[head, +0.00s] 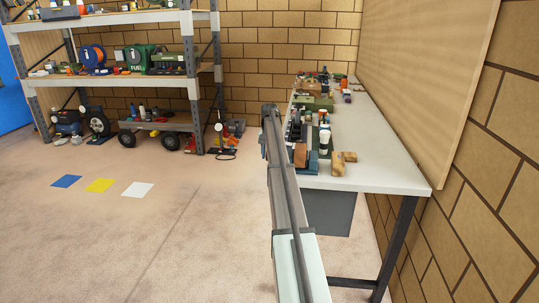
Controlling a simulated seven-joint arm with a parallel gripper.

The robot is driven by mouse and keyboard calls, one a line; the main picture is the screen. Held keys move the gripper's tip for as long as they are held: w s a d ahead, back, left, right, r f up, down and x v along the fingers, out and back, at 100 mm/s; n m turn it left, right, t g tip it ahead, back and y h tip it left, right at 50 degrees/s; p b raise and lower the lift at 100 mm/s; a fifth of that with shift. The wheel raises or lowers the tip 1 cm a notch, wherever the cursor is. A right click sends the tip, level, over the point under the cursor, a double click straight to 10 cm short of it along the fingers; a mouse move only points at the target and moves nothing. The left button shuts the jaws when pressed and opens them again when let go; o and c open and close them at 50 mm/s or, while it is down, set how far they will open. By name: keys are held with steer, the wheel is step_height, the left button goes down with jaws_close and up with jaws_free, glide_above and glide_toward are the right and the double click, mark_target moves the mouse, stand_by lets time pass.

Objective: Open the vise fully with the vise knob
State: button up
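My arm reaches from the bottom of the head view toward the left edge of the workbench (385,160). My gripper's fingers cannot be made out; the far end of the arm hides that area. A close cluster of dark, green, blue and white items (322,135) stands on the bench just right of the arm's far end. I cannot tell for certain which item is the vise, and no vise knob can be picked out at this size. The arm covers part of the bench's left edge.
Small brown blocks (343,160) lie near the bench's front left. More clutter (318,82) stands at the far end. The bench's right side is clear. A tall board (430,80) rises along the right. A loaded shelf rack (108,18) and a low wheeled cart (170,127) stand at the back left.

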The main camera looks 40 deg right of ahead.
steer(key=c, duration=0.7)
steer(key=shift+w+d, duration=0.1)
steer(key=shift+w, duration=0.05)
steer(key=shift+g+y, duration=0.6)
steer(key=o, duration=1)
steer(key=shift+c, duration=0.2)
step_height(320, 180, up, 14)
steer(key=w+d, duration=0.1)
steer(key=shift+d+f, duration=0.15)
